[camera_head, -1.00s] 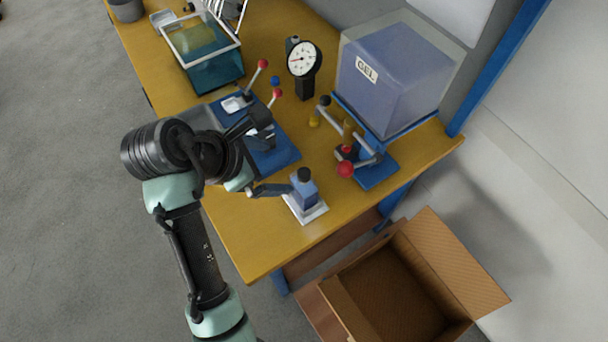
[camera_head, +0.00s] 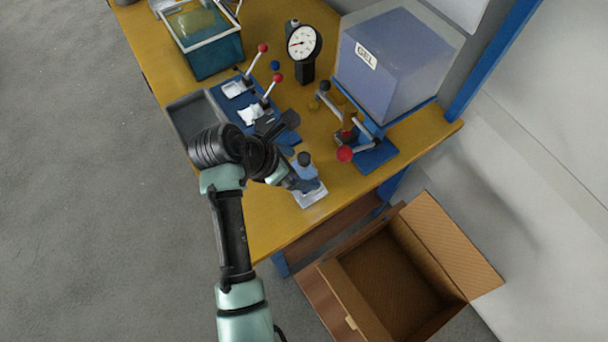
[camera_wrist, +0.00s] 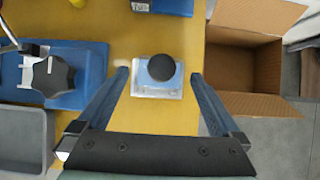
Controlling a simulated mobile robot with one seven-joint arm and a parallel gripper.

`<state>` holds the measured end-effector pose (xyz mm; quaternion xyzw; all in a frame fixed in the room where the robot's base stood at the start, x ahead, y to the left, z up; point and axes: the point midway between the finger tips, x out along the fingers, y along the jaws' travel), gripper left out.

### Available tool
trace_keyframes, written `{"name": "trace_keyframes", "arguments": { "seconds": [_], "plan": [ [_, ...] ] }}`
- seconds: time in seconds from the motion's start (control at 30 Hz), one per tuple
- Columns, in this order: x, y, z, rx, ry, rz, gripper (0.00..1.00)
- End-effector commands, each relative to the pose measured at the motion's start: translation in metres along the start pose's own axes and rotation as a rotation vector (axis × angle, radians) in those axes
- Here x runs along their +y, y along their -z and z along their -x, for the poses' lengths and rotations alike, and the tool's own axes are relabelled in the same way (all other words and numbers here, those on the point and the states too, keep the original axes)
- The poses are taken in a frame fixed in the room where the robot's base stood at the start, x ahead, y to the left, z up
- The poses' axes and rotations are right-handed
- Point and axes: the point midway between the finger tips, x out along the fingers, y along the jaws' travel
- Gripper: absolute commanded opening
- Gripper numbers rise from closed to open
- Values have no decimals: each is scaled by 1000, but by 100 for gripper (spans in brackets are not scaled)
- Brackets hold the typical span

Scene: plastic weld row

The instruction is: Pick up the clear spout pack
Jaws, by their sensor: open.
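The likely clear spout pack (camera_head: 307,172) is a small translucent bluish pack with a round dark cap, upright on a pale plate (camera_head: 312,197) near the table's front edge. In the wrist view its dark cap (camera_wrist: 161,67) hides most of the body, and the clear, pale base (camera_wrist: 157,90) shows around it. My gripper (camera_wrist: 159,76) is open, with one blue-grey finger on each side of the pack and visible gaps between. In the head view my gripper (camera_head: 291,180) is close at the pack's left and partly covers it. I cannot tell the fingers' exact height.
Blue lever presses (camera_head: 262,102) and a grey tray (camera_head: 190,113) stand left of the pack. A red-knobbed blue fixture (camera_head: 374,155), a dial gauge (camera_head: 304,45) and a GEL box (camera_head: 395,62) stand behind and right. An open cardboard box (camera_head: 395,275) lies below the table edge.

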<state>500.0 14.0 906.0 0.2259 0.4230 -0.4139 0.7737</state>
Motion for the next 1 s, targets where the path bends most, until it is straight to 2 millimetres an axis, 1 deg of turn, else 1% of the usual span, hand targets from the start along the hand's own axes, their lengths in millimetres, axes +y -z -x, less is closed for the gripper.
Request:
{"name": "trace_keyframes", "arguments": {
  "seconds": [0.03, 0.1, 0.2, 0.47, 0.6, 0.67, 0.7, 0.87, 0.9, 0.97, 1.0],
  "plan": [
    [0, 1, -8, 2, 1, 1, 100],
    [0, 1, -18, 1, 2, 0, 100],
    [0, 1, -26, 1, 0, 1, 100],
    [0, 0, -28, 0, -1, 0, 100],
    [0, 0, -28, 0, -1, 0, 75],
    [0, 0, -28, 0, -1, 0, 64],
    [0, 0, -28, 0, -1, 0, 57],
    [0, 0, -28, 0, -1, 0, 28],
    [0, 0, -28, 0, 0, 0, 21],
    [0, 0, -28, 0, 0, 0, 10],
    [1, 0, -27, -1, -1, -1, 7]
  ]
}}
